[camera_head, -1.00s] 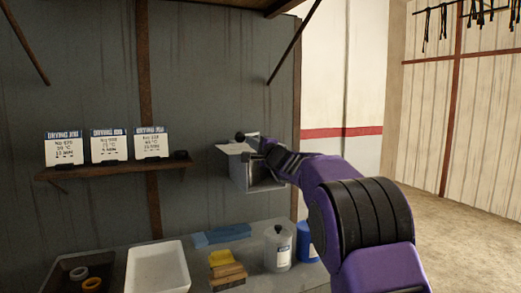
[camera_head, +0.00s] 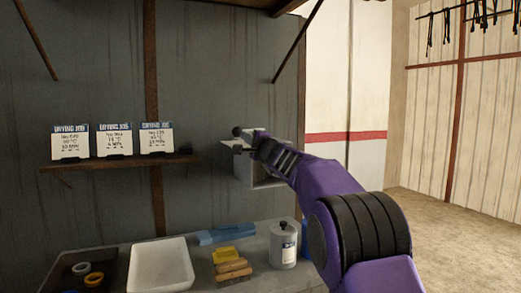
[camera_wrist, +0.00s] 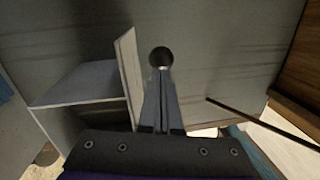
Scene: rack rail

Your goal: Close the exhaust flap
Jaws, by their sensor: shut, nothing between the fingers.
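A grey metal box (camera_head: 252,174), the exhaust housing, is fixed to the dark wall. Its open side shows in the wrist view (camera_wrist: 80,85). A thin light panel, which looks like the flap (camera_wrist: 130,72), stands out from the box's edge, seen nearly edge-on. My gripper (camera_wrist: 161,78) is shut with nothing between its fingers, just right of this panel in the wrist view. A dark round knob (camera_wrist: 161,57) is at the fingertips; I cannot tell whether they touch it. In the head view the knob (camera_head: 238,131) is above the box, and my gripper hides part of the box.
A wall shelf (camera_head: 110,163) with three job cards is left of the box. Open floor lies to the right.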

